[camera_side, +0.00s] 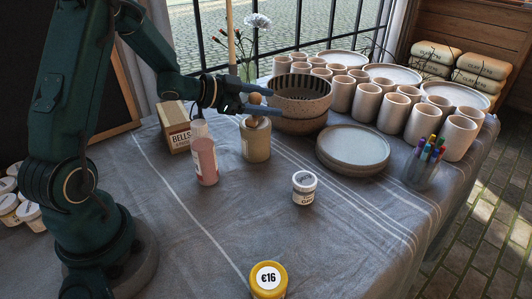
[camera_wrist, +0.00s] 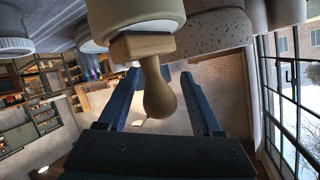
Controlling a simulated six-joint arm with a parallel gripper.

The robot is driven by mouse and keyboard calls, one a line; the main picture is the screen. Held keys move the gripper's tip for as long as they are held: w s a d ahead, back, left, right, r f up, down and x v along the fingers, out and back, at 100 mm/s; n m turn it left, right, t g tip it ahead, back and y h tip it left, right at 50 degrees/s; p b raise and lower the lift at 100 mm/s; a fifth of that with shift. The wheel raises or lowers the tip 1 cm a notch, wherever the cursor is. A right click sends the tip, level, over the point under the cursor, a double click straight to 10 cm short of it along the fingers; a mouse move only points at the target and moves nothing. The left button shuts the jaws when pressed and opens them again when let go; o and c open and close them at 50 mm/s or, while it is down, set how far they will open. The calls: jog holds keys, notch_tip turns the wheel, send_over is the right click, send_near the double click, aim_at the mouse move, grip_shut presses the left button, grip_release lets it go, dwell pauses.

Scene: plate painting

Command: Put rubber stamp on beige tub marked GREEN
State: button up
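The rubber stamp (camera_side: 256,98) has a rounded wooden handle and stands upright on the lid of a beige tub (camera_side: 257,145). In the wrist view its block and handle (camera_wrist: 158,92) hang from the tub's pale top (camera_wrist: 135,12), as that view is inverted. The tub's label is turned away and I cannot read it. My gripper (camera_side: 272,100) is at the height of the handle. In the wrist view my gripper (camera_wrist: 160,74) is open, one blue finger on each side of the handle, with gaps showing. It appears to touch neither stamp nor tub.
A pink bottle (camera_side: 205,160) and a cardboard box (camera_side: 175,127) stand left of the tub. Bowls (camera_side: 300,98) stand close behind it. A small white-lidded jar (camera_side: 304,188), stacked plates (camera_side: 352,148) and a yellow price tub (camera_side: 268,282) are nearby. The front cloth is mostly clear.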

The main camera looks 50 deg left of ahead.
jog(key=shift+r, duration=0.15)
jog(key=shift+s+a+r, duration=0.15)
jog(key=shift+s, duration=0.15)
jog(key=s+a+r+n+g+y, duration=0.1)
jog(key=s+a+r+n+y, duration=0.2)
jog(key=s+r+n+y, duration=0.5)
jog(key=s+d+f+g+h, duration=0.2)
jog(key=s+d+g, duration=0.1)
jog(key=s+d, duration=0.4)
jog(key=s+d+f+m+g+h, duration=0.1)
jog(key=s+d+f+g+h, duration=0.1)
jog(key=s+d, duration=0.6)
jog(key=shift+s+f+g, duration=0.2)
jog(key=shift+s+g, duration=0.4)
jog(key=shift+g, duration=0.3)
